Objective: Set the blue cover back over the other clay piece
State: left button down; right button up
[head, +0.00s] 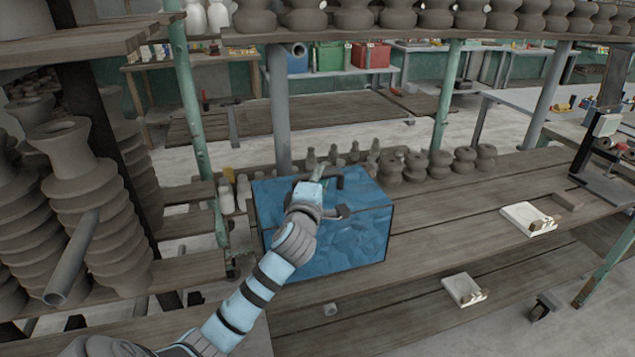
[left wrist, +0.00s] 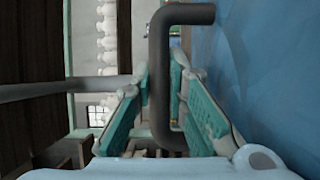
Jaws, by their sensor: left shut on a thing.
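The blue cover (head: 345,235) is a box with dark edges at the middle of the wooden shelf. Its dark handle (head: 332,183) is on top. My left gripper (head: 318,176) is over the cover and shut on this handle. In the left wrist view, the bent handle (left wrist: 158,85) passes between the green finger pads of my left gripper (left wrist: 161,88), and the blue side (left wrist: 270,70) fills the right. I cannot tell whether the cover rests on the boards or hangs just above them. Any clay piece beneath it is hidden. My right gripper is not in view.
Grey clay pots (head: 415,165) and pale bottles stand in a row behind the cover. Stacked tall vases (head: 75,165) fill the left. Upright posts (head: 280,110) rise behind the cover. Bare boards (head: 450,225) lie to the right, with a white tray (head: 528,218) farther along.

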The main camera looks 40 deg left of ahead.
pick_arm(q)
jog(key=shift+f, duration=0.1)
jog(key=c, duration=1.6)
grip_release()
jog(key=v, duration=1.2)
jog(key=shift+s+a, duration=0.1)
